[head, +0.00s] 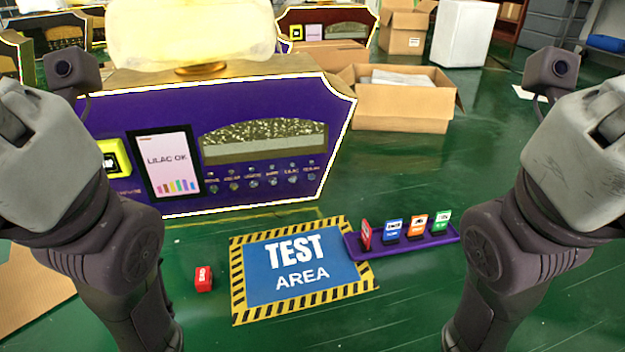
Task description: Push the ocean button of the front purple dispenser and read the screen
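The front purple dispenser (230,120) stands on the green floor, left of centre, edged with a bright outline. Its screen (168,160) reads "LILAC OK" above several coloured bars. A row of small round buttons (253,184) runs under its silvery window. The labels are small and blurred; one near the right end looks like LILAC, and the rightmost button (311,177) has a label that may be OCEAN. My two arms reach in at the left and right edges, apart from the dispenser. Neither gripper's fingers show.
A blue TEST AREA mat (300,294) lies before the dispenser. A purple rack (432,241) holds several coloured blocks beside it. A red block (204,279) lies left of the mat. An open carton (403,107) stands behind right. Green floor is clear at front right.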

